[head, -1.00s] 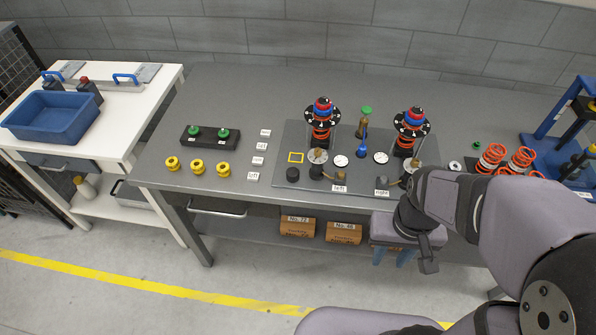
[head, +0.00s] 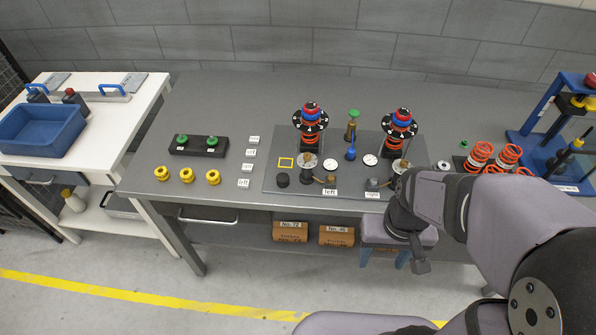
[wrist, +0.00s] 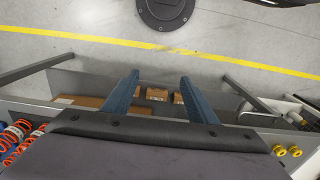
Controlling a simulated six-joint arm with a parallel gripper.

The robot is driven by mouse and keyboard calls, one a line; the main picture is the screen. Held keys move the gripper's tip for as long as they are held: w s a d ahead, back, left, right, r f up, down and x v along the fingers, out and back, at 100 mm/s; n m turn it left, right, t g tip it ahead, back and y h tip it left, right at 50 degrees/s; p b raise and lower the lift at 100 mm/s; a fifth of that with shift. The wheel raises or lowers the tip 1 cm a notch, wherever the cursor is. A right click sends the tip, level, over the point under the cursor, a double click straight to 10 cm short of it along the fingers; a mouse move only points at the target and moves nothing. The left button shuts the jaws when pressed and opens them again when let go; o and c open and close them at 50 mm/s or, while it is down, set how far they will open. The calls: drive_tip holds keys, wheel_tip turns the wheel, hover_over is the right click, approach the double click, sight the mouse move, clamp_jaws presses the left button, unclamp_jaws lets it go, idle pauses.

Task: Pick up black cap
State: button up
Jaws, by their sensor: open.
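The black cap (head: 282,180) is a small dark round piece. It sits upright on the front left part of the dark grey plate (head: 272,189) on the bench, below a yellow square outline. My gripper (head: 384,260) is in front of the bench's front edge, lower than the top and to the right of the cap. Its two blue fingers point down, apart and empty. They also show in the wrist view (wrist: 160,76), over the floor and the bench's lower shelf. The cap cannot be made out in the wrist view.
Two spring towers (head: 310,125) (head: 400,130) with black discs stand on the plate. A blue-handled tool (head: 351,150) and a green-topped piece (head: 352,122) stand between them. Yellow rings (head: 187,176) lie left. Orange springs (head: 480,155) stand right. The bench's left back is clear.

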drive_tip(key=s+a+f+n+g+b, duration=0.25)
drive_tip(key=a+f+b, duration=0.2)
drive_tip(key=f, duration=0.35)
drive_tip(key=m+t+b, duration=0.3)
drive_tip(key=t, duration=0.4)
approach(283, 178)
drive_tip(key=shift+n+x, duration=0.25)
drive_tip(key=shift+x, duration=0.5)
drive_tip(key=shift+p+x, duration=2.2)
drive_tip(key=shift+x, duration=1.5)
drive_tip(key=c, duration=1.1)
